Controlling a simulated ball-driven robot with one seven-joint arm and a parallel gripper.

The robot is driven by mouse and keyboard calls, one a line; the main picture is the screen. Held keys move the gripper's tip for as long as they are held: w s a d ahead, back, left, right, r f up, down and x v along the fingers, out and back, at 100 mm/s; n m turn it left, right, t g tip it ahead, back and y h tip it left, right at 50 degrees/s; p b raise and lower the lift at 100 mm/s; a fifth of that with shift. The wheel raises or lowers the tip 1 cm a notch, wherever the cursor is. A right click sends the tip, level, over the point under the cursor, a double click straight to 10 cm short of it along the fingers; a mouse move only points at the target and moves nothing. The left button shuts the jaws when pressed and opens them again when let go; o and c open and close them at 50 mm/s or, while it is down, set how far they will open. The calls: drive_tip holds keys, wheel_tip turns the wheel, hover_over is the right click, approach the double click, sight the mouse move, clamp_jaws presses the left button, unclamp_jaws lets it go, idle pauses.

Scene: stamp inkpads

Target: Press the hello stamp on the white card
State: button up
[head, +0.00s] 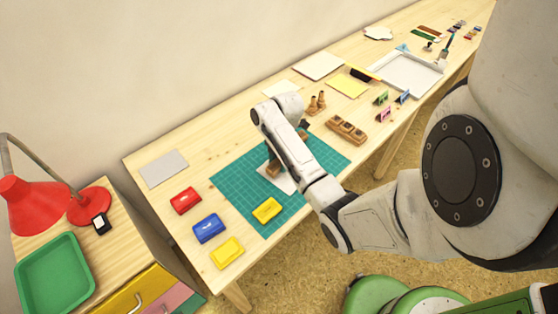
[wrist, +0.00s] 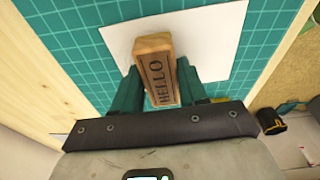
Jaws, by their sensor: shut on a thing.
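My gripper (head: 274,158) is low over the green cutting mat (head: 235,190), shut on the wooden hello stamp (wrist: 155,72). In the wrist view the stamp's top face reads HELLO, and the teal fingers (wrist: 158,75) clasp it from both sides. The white card (wrist: 215,40) lies on the mat beneath the stamp, which is over its lower middle part in that view. In the head view the card (head: 290,185) is partly hidden by my arm. I cannot tell whether the stamp's underside touches the card.
A yellow pad (head: 267,210) lies on the mat near the card. Red (head: 186,201), blue (head: 208,228) and yellow (head: 227,253) inkpads sit to the left. A wooden holder (head: 346,130) and wooden stamps (head: 316,104) stand beyond the mat. The mat's left part is clear.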

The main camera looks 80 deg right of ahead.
drive_tip(key=shift+a+f, duration=0.1)
drive_tip(key=shift+f, duration=0.6)
idle(2.4)
drive_tip(key=shift+r, duration=0.25)
drive_tip(key=shift+r+p, duration=0.35)
drive_tip(key=shift+p, duration=0.2)
drive_tip(key=shift+r, duration=0.2)
wheel_tip(320, 180, up, 6)
drive_tip(key=p, duration=0.6)
drive_tip(key=shift+f, duration=0.35)
idle(0.5)
